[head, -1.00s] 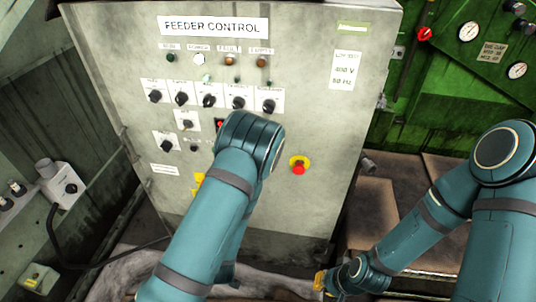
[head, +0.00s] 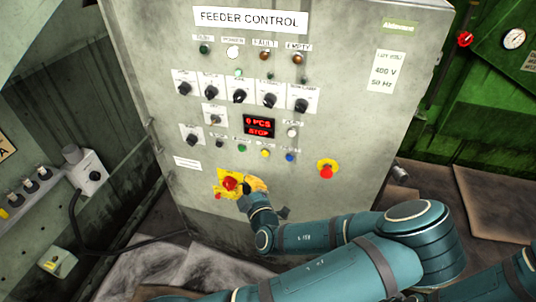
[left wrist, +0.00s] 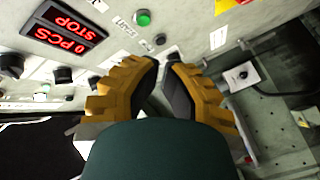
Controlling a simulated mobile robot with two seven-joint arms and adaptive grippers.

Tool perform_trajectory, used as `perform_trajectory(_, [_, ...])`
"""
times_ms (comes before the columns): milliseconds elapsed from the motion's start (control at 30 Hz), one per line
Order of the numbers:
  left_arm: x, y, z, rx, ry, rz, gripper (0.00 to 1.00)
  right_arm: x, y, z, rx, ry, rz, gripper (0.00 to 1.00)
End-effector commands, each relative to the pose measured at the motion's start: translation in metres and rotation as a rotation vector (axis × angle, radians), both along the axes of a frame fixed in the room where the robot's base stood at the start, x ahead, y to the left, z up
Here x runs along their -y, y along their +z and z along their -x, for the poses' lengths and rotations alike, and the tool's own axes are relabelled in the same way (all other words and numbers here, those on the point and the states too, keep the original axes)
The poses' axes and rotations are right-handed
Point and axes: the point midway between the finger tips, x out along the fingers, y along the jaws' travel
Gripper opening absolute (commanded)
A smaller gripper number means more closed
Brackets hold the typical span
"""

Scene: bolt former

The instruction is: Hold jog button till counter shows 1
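The grey feeder control panel (head: 330,110) stands ahead. Its red counter display (head: 259,126) reads "0 PCS" and "STOP"; it also shows in the left wrist view (left wrist: 63,33). Below it sit a green button (head: 242,147), a yellow button (head: 266,153) and a blue button (head: 290,157); their small labels are unreadable, so I cannot tell which is jog. My left gripper (head: 250,186) is low at the panel, just right of a red mushroom button (head: 229,183). In the left wrist view its fingertips (left wrist: 162,62) nearly meet, with nothing between them. My right gripper is out of view.
Another red button on yellow (head: 327,169) sits at the panel's lower right. Several dark knobs (head: 239,96) line the panel above the display. A box with a cable (head: 92,174) is on the left wall. Green machinery (head: 480,110) stands at the right.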

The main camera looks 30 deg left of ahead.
Motion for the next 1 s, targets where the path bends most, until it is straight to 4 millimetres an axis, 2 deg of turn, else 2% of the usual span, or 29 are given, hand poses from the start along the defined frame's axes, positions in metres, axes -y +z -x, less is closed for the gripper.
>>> perform_trajectory(267, [-0.001,0.000,-0.005,-0.002,0.000,0.000,0.00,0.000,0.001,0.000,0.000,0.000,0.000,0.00])
perform_trajectory(733, [-0.014,0.000,-0.060,-0.002,-0.002,0.000,0.00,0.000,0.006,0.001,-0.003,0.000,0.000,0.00])
perform_trajectory(1000, [-0.020,-0.002,-0.082,-0.003,0.000,0.002,0.00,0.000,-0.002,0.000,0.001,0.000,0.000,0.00])
